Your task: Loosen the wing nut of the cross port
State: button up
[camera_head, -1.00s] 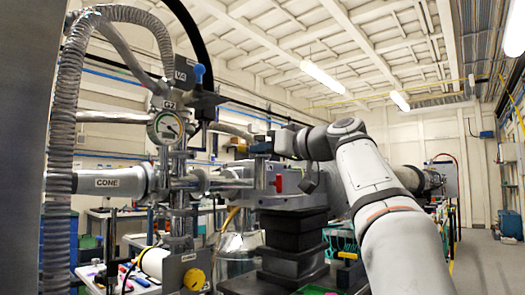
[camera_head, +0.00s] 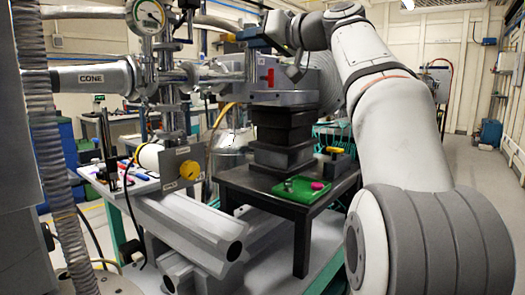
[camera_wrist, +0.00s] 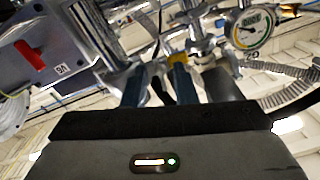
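The metal vacuum cross (camera_head: 170,76) stands right of the pipe marked CONE (camera_head: 95,77), below the round gauge (camera_head: 150,14). In the wrist view its shiny tubing and clamps (camera_wrist: 200,42) lie just beyond my gripper (camera_wrist: 157,85). My gripper also shows in the head view (camera_head: 246,40), close to the right side of the cross. Its two bluish fingers stand apart. A small dark piece (camera_wrist: 159,92) shows between them, with a yellow part (camera_wrist: 178,58) behind. I cannot tell whether the dark piece is the wing nut, or whether the fingers touch it.
A grey box with a red handle (camera_head: 267,76) sits on a black stack (camera_head: 285,130), right of the cross. A corrugated hose (camera_head: 45,150) hangs left.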

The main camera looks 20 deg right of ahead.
jog(key=s+d+m+p, duration=0.2)
jog(key=s+m+p, duration=0.1)
jog(key=m+p, duration=0.85)
jog(key=s+d+m+p, duration=0.2)
jog(key=s+m+p, duration=0.2)
jog(key=m+p, duration=0.75)
jog(key=s+a+f+n+g+h+p, duration=0.1)
jog(key=s+a+f+n+g+p, duration=0.1)
jog(key=s+a+f+n+g, duration=0.3)
jog(key=s+a+f+n+g+h+p, duration=0.1)
jog(key=a+f+n, duration=0.15)
jog(key=f, duration=0.35)
jog(key=s+f+n+g+h+p, duration=0.2)
jog(key=s+f+n+g+h, duration=0.3)
jog(key=s+f, duration=0.5)
jog(key=shift+s+a+f+n, duration=0.2)
jog(key=shift+a+f+n, duration=0.15)
jog(key=shift+f+n, duration=0.45)
jog(key=shift+r+p, duration=0.2)
jog(key=shift+p, duration=0.1)
